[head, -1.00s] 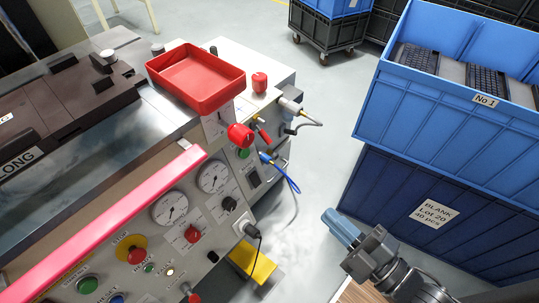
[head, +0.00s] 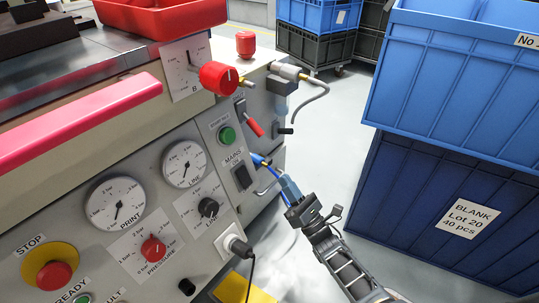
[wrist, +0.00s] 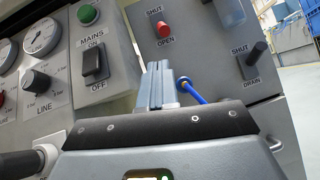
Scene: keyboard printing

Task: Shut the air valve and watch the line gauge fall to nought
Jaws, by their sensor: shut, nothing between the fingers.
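The red air valve lever (head: 254,127) sticks out of the machine's right end. In the wrist view the lever (wrist: 163,29) stands between the marks SHUT above and OPEN below; I cannot tell its exact setting. The round white LINE gauge (head: 184,164) is on the front panel, beside the PRINT gauge (head: 115,203). Its needle points downward, but its reading is too small to be sure of. My gripper (head: 288,187) is shut and empty, below and to the right of the lever, apart from it. Its fingers (wrist: 158,86) show below the lever in the wrist view.
A blue hose (wrist: 194,90) leaves the machine close by the fingers. A black drain lever (wrist: 257,52) is to the right of the valve. The MAINS switch (head: 243,177) and LINE knob (head: 208,208) are left of my gripper. Blue crates (head: 440,190) stand on the right; floor lies between.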

